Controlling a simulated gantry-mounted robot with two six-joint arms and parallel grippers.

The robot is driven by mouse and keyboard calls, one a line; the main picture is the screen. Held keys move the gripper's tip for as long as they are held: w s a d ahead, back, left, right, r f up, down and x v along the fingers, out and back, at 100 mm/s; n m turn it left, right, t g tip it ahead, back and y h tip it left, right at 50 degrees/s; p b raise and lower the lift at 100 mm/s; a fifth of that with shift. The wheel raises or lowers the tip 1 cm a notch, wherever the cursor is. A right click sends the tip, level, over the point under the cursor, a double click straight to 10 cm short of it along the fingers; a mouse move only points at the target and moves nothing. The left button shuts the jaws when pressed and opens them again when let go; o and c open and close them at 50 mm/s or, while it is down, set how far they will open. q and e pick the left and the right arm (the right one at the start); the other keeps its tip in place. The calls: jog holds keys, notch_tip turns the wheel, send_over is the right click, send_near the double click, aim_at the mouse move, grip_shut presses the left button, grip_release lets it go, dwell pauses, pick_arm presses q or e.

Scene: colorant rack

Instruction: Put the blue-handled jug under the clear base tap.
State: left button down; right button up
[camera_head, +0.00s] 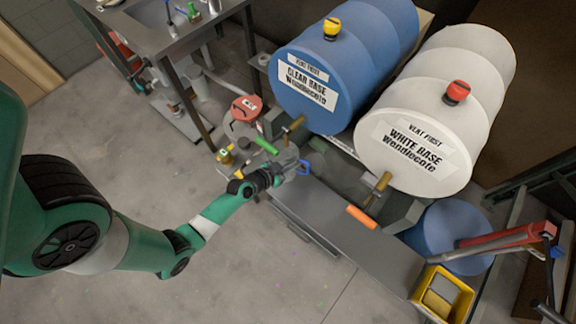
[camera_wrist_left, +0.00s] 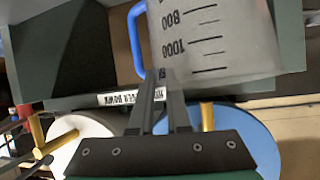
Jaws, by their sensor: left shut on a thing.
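The clear jug (camera_wrist_left: 215,45) with a blue handle (camera_wrist_left: 135,42) shows large in the left wrist view, with black volume marks on its wall. In the head view the jug (camera_head: 288,162) is small and partly hidden by my left gripper (camera_head: 272,180). My left gripper (camera_wrist_left: 162,110) is shut on the jug; the exact grip point is hard to see. The blue clear base drum (camera_head: 310,75) lies on its side at the back. Its brass tap (camera_head: 293,126) is beyond the jug in the head view. My right gripper is not in view.
The white base drum (camera_head: 420,125) lies beside it, with a brass tap (camera_head: 378,187). A grey bench (camera_head: 345,235) runs in front. A red can (camera_head: 246,108) stands behind the jug. A yellow bucket (camera_head: 442,293) is at lower right. Open floor lies in front.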

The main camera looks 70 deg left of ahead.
pick_arm(q)
notch_tip(320, 180, down, 6)
jog(key=b, duration=0.3)
jog(key=shift+r, duration=0.4)
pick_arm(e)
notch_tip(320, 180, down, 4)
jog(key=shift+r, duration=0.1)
pick_arm(q)
jog(key=c, duration=0.9)
grip_release()
jog(key=shift+o, duration=0.2)
jog(key=shift+s+d+r, duration=0.1)
jog(key=shift+s, duration=0.1)
jog(key=v, duration=1.1)
jog(key=shift+s+p, duration=0.25)
jog(key=shift+p, duration=0.15)
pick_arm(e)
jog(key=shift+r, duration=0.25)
